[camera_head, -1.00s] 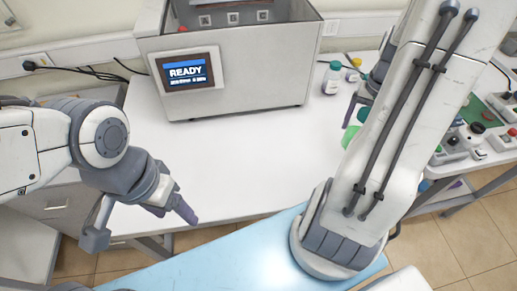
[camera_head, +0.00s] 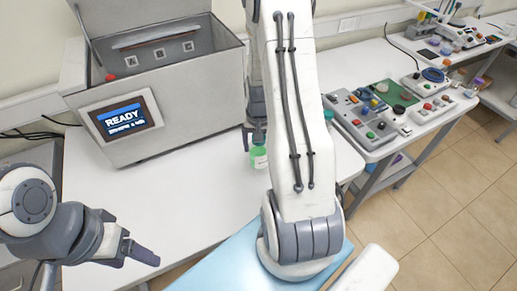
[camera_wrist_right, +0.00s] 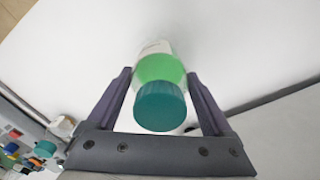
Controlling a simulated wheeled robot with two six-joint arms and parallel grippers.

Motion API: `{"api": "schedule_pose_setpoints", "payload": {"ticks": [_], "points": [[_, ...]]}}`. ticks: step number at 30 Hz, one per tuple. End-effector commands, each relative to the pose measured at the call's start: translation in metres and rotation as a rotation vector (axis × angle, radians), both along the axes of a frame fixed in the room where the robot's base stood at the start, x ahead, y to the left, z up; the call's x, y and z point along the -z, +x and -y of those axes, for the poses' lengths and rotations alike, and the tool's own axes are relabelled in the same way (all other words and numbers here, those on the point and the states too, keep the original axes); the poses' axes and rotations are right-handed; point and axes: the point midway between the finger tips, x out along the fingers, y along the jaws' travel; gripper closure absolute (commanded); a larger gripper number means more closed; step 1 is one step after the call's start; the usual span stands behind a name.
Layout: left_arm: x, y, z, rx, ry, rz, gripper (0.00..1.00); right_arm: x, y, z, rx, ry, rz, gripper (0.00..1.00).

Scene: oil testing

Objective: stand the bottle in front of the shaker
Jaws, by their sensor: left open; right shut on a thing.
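The shaker (camera_head: 175,110) is the big grey box with the lit "READY" screen, at the left back of the white table in the head view. The bottle (camera_head: 258,158) has green contents and a teal cap, and shows beside my right arm, close to the shaker's front right corner. In the right wrist view the bottle (camera_wrist_right: 160,70) is between the fingers of my right gripper (camera_wrist_right: 160,98), which is shut on it. I cannot tell if its base touches the table. My left gripper (camera_head: 145,255) is open and empty over the table's front left.
The white table (camera_head: 150,200) is clear in front of the shaker. A light-blue surface (camera_head: 225,262) lies at the front, below my right arm. A side table (camera_head: 378,150) with control boxes stands at the right. My right arm hides part of the tabletop.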

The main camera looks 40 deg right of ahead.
Motion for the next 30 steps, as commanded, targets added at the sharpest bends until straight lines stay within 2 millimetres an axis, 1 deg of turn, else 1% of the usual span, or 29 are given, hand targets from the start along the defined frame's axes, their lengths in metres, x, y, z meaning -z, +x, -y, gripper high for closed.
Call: {"api": "schedule_pose_setpoints", "payload": {"ticks": [1,6,14,18,19,20,26,29,30], "points": [[-0.006,0.0,0.0,0.001,0.0,0.0,0.31,0.005,-0.001,0.0,0.0,0.003,-0.004,1.0],[-0.009,0.0,0.0,0.002,0.0,0.0,0.31,0.021,-0.001,0.0,0.0,0.001,-0.001,1.0],[-0.008,0.0,0.0,0.002,0.0,0.0,0.31,0.022,0.0,0.001,0.0,-0.001,0.001,1.0],[-0.005,0.0,0.0,0.001,0.0,0.0,0.31,0.027,0.0,0.001,0.0,-0.001,0.001,1.0],[-0.006,0.0,0.0,0.001,0.0,0.0,0.31,0.026,-0.001,0.001,0.0,0.0,0.0,0.03],[-0.006,0.0,0.0,0.001,0.0,0.0,0.31,0.025,-0.001,0.001,0.0,0.0,0.0,0.0],[-0.007,0.0,0.0,0.001,0.0,0.0,0.31,0.025,-0.001,0.001,0.0,0.0,0.0,0.0],[-0.011,0.0,0.0,0.001,0.0,0.0,0.31,0.02,0.0,0.001,0.0,0.0,0.0,0.0],[-0.007,0.0,0.0,0.001,0.0,0.0,0.31,0.019,0.0,0.001,0.0,-0.001,0.001,0.0]]}}
